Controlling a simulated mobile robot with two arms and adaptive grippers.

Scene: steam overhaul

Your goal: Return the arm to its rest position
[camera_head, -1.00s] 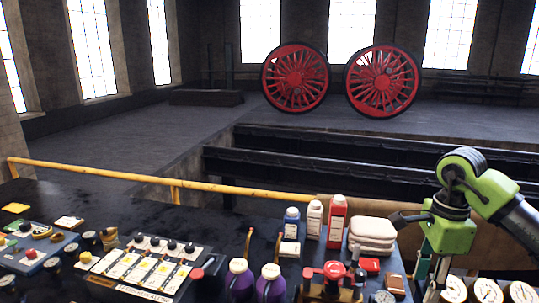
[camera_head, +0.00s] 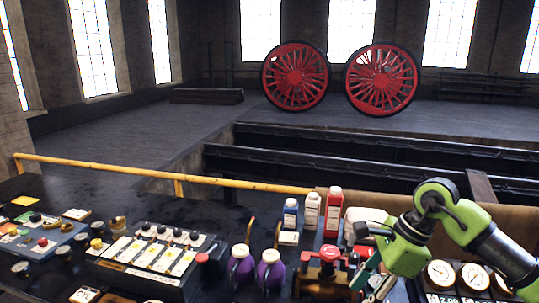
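My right arm, green and black, comes in from the right. Its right gripper (camera_head: 376,276) points down and to the left over the right part of the dark bench (camera_head: 200,214). Its fingers are small and partly lost among the things behind them, so I cannot tell whether they are open or shut, or whether they hold anything. The green wrist body covers part of a pale rounded case (camera_head: 364,220). My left gripper is not in view.
Blue, white and red bottles (camera_head: 333,210) stand behind a red-topped device (camera_head: 328,256). Two purple bottles (camera_head: 270,268) stand left of it. Gauges (camera_head: 440,273) lie below the arm. A switch panel (camera_head: 155,255) is at left. A yellow rail (camera_head: 110,168) runs behind the bench.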

